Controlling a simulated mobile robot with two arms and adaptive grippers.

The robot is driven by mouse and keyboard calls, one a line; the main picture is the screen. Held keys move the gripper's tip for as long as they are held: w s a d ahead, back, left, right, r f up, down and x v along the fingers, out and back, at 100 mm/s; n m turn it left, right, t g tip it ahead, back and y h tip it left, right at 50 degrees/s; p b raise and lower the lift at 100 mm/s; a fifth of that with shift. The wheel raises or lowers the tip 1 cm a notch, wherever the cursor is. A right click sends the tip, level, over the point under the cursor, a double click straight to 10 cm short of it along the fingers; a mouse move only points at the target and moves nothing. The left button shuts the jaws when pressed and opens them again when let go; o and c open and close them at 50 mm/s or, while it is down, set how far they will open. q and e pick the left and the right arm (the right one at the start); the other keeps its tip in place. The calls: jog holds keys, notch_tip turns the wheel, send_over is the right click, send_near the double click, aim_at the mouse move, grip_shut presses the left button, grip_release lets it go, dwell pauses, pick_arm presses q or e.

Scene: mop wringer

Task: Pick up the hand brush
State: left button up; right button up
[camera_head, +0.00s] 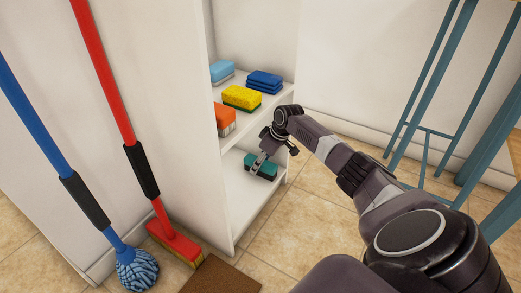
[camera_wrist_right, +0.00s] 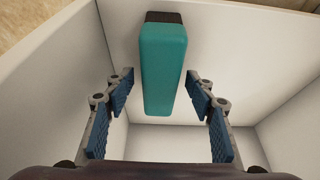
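The hand brush appears to be the teal block (camera_head: 262,165) with a dark part on the lower level of the white shelf unit. In the right wrist view the teal block (camera_wrist_right: 163,70) stands lengthwise ahead, its dark end at the top. My right gripper (camera_head: 259,163) reaches into the lower compartment at the block. In the wrist view its two blue-padded fingers (camera_wrist_right: 157,82) are spread on either side of the teal block, with gaps showing and nothing gripped. The arm partly covers the block in the head view. My left gripper is not in view.
A blue mop (camera_head: 137,268) and red broom (camera_head: 172,240) lean at the left. Blue-grey legs (camera_head: 425,90) stand right. A brown mat (camera_head: 222,277) lies in front.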

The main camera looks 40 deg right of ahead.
jog(key=c, duration=1.2)
